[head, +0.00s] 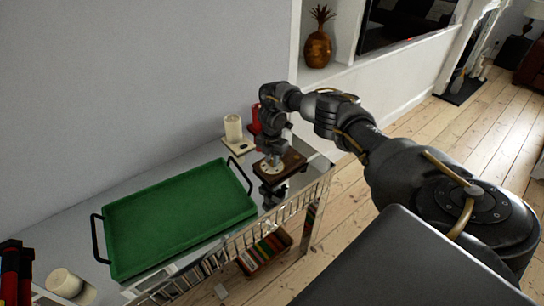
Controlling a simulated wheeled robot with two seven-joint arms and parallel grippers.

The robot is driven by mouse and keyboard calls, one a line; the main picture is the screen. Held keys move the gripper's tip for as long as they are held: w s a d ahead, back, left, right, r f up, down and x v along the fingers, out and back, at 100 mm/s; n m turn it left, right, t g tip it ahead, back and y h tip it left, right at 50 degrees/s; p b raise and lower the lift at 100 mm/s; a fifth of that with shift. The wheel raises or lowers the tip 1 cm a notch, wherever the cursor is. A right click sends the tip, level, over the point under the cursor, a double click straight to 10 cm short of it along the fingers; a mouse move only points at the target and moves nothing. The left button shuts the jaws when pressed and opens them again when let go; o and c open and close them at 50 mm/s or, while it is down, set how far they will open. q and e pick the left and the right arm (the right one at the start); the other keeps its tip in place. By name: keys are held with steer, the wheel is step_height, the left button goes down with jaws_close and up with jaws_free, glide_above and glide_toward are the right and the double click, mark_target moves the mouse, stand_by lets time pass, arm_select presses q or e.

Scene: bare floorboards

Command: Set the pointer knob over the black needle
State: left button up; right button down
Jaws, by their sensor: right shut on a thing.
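A dark brown wooden block (293,161) with a pale round dial (264,166) on its top stands at the right end of the sideboard. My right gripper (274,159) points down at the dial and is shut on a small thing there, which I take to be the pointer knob. The knob is mostly hidden by the fingers. The black needle is too small to make out, so I cannot tell how the knob lines up with it. My left gripper is not in view.
A green tray (180,214) with black handles fills the middle of the glossy sideboard (312,163). A cream candle (233,128) and a red object (256,118) stand behind the block. Another cream cylinder (64,282) is at front left. Books sit on a shelf below.

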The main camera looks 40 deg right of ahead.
steer(key=shift+d+m, duration=0.1)
steer(key=shift+m, duration=0.5)
steer(key=c, duration=1.3)
jaws_free()
steer(key=shift+c, duration=0.2)
step_height(320, 180, up, 11)
steer(key=p, duration=0.2)
steer(key=shift+p, duration=0.4)
steer(key=shift+f, duration=0.1)
